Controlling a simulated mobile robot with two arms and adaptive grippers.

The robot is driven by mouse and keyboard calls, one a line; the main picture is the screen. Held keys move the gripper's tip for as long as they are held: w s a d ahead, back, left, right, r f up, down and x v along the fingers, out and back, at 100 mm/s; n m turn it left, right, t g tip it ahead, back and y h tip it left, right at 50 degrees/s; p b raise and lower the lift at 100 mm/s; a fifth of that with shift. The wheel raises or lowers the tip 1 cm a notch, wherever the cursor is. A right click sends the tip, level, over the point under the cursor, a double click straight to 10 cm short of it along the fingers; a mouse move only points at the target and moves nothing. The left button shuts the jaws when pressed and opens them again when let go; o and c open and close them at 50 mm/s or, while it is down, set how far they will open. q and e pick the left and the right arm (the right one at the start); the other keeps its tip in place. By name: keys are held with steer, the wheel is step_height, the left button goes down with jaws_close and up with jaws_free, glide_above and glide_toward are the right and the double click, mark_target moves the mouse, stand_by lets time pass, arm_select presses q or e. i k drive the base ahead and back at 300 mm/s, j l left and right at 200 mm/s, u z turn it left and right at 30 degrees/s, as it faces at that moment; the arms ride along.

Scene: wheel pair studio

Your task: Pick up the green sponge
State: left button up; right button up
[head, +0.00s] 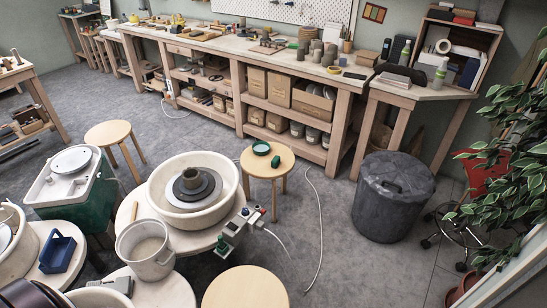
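A small dark green piece that looks like the sponge (276,161) lies on the round wooden stool (284,169) right of the middle pottery wheel. It lies beside a shallow green dish (261,148) on the same stool top, apart from it. The piece is small in the head view, so its texture cannot be made out. I cannot make out either of my grippers in this view.
The pottery wheel (171,218) with its white basin stands left of the stool. A dark lidded bin (392,197) stands at the right. Cables lie on the floor, with clear floor between stool and bin.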

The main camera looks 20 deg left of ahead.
mark_target(276, 161)
steer(key=i+l+u, duration=0.3)
steer(key=i+l, duration=0.2)
steer(key=i, duration=0.15)
steer(key=i+l+u, duration=0.35)
steer(key=i+l, duration=0.25)
steer(key=i+l+u, duration=0.25)
steer(key=i, duration=0.25)
steer(key=i+l+u, duration=0.2)
steer(key=i, duration=0.3)
steer(key=i+l+u, duration=0.25)
steer(key=i, duration=0.2)
steer(key=i+l+u, duration=0.15)
steer(key=i, duration=0.25)
